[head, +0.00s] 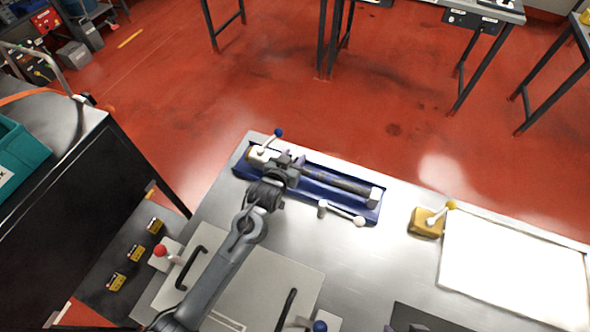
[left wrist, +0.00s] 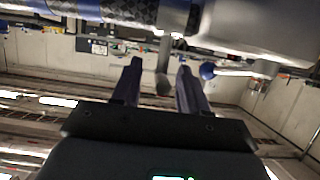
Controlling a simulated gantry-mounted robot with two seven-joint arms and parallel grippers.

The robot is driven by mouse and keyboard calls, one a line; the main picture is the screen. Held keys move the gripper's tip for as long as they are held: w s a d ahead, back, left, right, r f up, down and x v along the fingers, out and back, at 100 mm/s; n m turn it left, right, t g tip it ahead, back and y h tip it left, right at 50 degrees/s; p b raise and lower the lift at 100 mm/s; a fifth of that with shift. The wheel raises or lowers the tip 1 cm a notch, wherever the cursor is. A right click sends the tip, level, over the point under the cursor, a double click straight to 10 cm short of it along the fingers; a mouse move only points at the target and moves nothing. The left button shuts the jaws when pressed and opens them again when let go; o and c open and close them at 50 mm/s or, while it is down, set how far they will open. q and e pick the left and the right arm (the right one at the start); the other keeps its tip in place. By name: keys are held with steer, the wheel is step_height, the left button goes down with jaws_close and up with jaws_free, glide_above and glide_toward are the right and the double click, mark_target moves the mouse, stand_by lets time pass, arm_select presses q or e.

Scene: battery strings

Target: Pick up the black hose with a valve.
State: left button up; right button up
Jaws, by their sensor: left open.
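The black hose (head: 335,180) lies in a long blue tray (head: 373,214) on the metal table. A pale valve body (head: 256,155) with a blue-knobbed lever (head: 278,133) is at its left end. My left gripper (head: 291,163) is over the left part of the hose, close to the valve, and hides some of it. In the left wrist view the two fingers (left wrist: 158,72) are apart with nothing held between them. The braided hose (left wrist: 118,12) crosses the top of that view, beyond the fingertips. I cannot tell whether they touch.
A white-knobbed lever (head: 343,213) stands just in front of the tray. A yellow-knobbed valve (head: 426,222) and a white panel (head: 515,270) are to the right. A red-knobbed lever (head: 165,254) and a grey case (head: 285,275) lie nearer. Bare metal shows between the case and panel.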

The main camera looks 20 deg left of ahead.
arm_select(q)
steer(key=shift+w+f, duration=0.2)
steer(key=shift+w, duration=0.2)
jaws_close()
stand_by(1.1)
steer(key=shift+r, duration=0.15)
